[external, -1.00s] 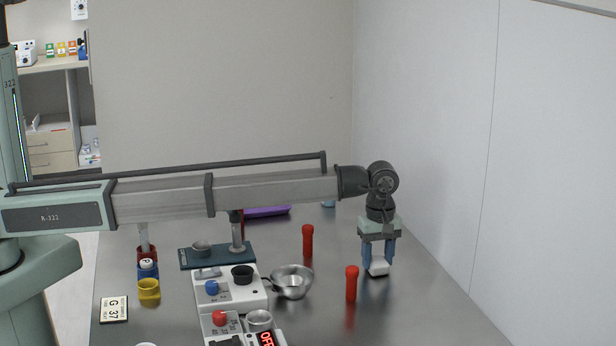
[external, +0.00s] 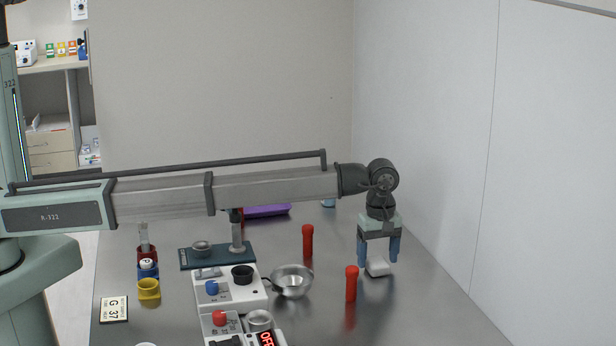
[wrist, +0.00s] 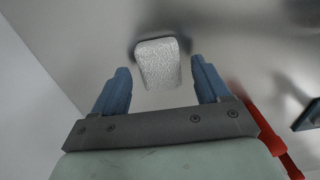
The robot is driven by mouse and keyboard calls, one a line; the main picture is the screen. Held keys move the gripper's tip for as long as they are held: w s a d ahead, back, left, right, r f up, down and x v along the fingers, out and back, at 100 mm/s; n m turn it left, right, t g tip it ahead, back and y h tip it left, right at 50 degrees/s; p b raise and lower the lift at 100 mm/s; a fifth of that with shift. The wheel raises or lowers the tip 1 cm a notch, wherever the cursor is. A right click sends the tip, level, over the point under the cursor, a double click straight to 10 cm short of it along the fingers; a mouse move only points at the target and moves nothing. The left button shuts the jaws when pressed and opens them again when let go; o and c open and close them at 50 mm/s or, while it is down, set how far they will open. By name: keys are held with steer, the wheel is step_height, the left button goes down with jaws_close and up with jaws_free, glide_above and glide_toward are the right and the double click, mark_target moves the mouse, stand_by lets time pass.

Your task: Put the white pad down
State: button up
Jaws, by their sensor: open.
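The white pad (external: 378,268) rests on the metal table just below my gripper (external: 378,254) in the external view. In the wrist view the pad (wrist: 159,62) lies in front of and between the two blue fingers of my gripper (wrist: 162,85), with clear gaps on both sides. My gripper is open and empty, pointing down over the pad.
Two red cylinders stand to the left of my gripper, a nearer one (external: 351,284) and a farther one (external: 307,241). A metal bowl (external: 292,282) and a white device with knobs (external: 230,292) are further left. The grey wall (external: 440,130) is at the right. The table (external: 420,310) is bare at the front right.

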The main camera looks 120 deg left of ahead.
mark_target(377, 262)
step_height(377, 262, up, 12)
steer(key=shift+f, duration=0.25)
stand_by(0.6)
